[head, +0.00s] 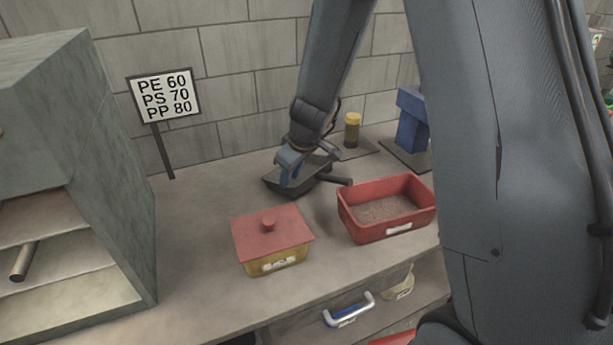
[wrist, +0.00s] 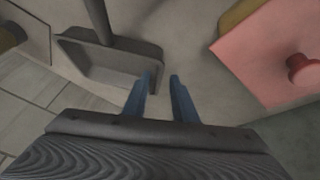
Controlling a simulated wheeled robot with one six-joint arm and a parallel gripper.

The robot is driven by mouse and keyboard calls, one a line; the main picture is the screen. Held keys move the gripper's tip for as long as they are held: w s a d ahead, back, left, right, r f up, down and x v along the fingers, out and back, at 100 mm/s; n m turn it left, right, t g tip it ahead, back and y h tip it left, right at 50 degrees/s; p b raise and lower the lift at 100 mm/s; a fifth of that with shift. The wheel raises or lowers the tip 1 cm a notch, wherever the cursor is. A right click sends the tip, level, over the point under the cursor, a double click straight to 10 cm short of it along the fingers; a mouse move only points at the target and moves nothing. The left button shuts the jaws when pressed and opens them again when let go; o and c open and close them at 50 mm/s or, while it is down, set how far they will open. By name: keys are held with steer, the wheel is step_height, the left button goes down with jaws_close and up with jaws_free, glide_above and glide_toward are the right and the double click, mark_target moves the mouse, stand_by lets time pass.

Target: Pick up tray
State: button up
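A dark grey shallow tray (head: 310,172) with a dark rod-like handle lies on the bench below my gripper. In the wrist view the tray (wrist: 112,66) is at upper left, hollow and seemingly empty, with its handle pointing up. My gripper (head: 288,172) is over the tray's near-left side. In the wrist view my gripper (wrist: 162,77) has its two blue fingers apart with nothing clearly held. The left finger overlaps the tray's edge and the right finger is just outside it. Whether they touch the tray cannot be told.
A yellow box with a red knobbed lid (head: 270,235) stands in front. A red bin (head: 399,228) of brownish granules is to the right. A yellow-capped jar (head: 352,130) and a blue device (head: 412,120) stand behind. A sign (head: 165,95) and a shelf cabinet (head: 125,190) are left.

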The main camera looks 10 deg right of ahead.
steer(key=b+x, duration=0.1)
steer(key=x, duration=0.5)
steer(key=shift+w+f+b, duration=0.1)
steer(key=shift+f+b, duration=0.2)
steer(key=shift+f, duration=0.05)
jaws_close()
